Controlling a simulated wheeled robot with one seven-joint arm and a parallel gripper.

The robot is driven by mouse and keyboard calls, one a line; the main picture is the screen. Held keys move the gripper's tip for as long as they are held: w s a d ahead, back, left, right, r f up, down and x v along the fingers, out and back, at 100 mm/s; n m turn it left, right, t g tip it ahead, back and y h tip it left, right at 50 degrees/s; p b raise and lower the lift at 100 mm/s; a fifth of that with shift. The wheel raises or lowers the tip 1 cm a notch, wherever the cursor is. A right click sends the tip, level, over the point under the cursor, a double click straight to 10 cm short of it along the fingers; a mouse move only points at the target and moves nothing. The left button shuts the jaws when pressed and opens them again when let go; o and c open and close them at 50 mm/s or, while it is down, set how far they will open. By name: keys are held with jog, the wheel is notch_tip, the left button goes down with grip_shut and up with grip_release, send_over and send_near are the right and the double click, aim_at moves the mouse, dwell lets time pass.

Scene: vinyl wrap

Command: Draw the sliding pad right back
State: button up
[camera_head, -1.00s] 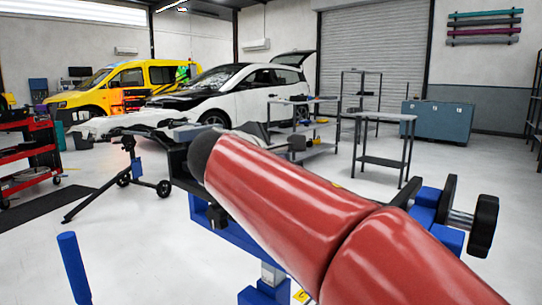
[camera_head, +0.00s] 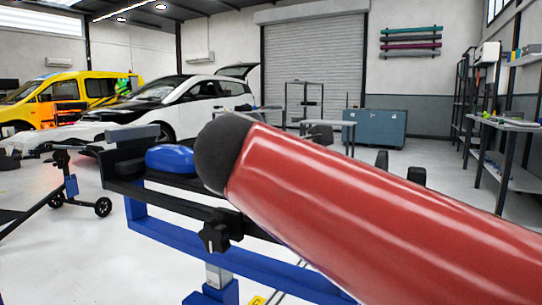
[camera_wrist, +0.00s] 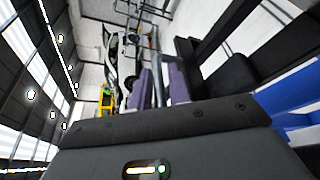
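In the head view a stand with a blue frame (camera_head: 180,228) carries a dark rail (camera_head: 165,197). A rounded, shiny blue piece (camera_head: 170,158) and a grey block (camera_head: 131,134) sit at the rail's left end. Which part is the sliding pad I cannot tell for sure. A dark knob (camera_head: 214,232) is on the rail's near side. My red arm covers the rail's right part, and my gripper is hidden there.
A dark wheeled stand (camera_head: 75,190) is at the left. A white and black car (camera_head: 175,105) and a yellow van (camera_head: 60,95) stand behind. A workbench (camera_head: 505,130) is at the right. The floor around the blue frame is mostly clear.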

jog(key=v, duration=0.7)
jog(key=shift+s, duration=0.35)
jog(key=shift+o, duration=0.2)
jog(key=shift+r, duration=0.1)
